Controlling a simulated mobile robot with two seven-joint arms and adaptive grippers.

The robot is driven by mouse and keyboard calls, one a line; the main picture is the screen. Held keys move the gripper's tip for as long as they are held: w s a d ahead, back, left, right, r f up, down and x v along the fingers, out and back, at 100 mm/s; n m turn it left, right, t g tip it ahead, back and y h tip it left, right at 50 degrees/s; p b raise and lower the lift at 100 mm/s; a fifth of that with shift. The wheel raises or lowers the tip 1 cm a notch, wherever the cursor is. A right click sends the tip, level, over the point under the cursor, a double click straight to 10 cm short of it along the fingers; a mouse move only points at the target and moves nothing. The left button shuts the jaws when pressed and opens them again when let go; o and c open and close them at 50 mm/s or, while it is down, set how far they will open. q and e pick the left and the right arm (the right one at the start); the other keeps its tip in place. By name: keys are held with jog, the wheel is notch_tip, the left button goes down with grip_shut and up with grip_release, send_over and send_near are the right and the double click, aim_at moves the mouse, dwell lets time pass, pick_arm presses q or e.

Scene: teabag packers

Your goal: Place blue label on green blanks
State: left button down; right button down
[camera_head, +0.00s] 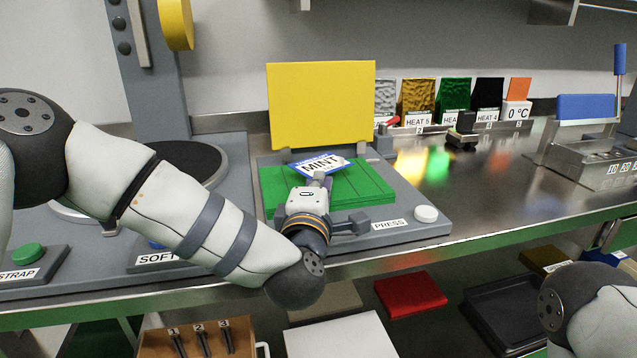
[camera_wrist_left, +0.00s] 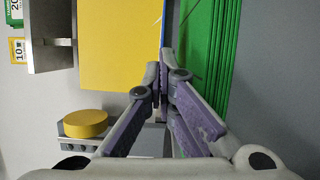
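The blue label (camera_head: 320,164), with a white face reading MINT, is pinched at its near edge by my left gripper (camera_head: 322,178). It is held tilted above the flat stack of green blanks (camera_head: 370,187). In the left wrist view, the fingers of my left gripper (camera_wrist_left: 163,80) are close together, with the label (camera_wrist_left: 163,40) seen as a thin edge between them. The green blanks (camera_wrist_left: 205,50) show to the right of the fingers there, apart from the label. My gripper hides part of the blanks in the head view. My right gripper is not in view.
The blanks lie on a grey press base (camera_head: 402,228) with an upright yellow plate (camera_head: 321,105) behind. A white button (camera_head: 426,214) sits at its front right. Several coloured samples stand at the back. The steel counter (camera_head: 490,185) to the right has free room.

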pick_arm(q)
jog(key=shift+f, duration=0.65)
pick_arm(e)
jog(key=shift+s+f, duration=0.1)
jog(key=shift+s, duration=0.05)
pick_arm(q)
jog(key=c, duration=2.1)
grip_release()
jog(key=shift+f, duration=0.1)
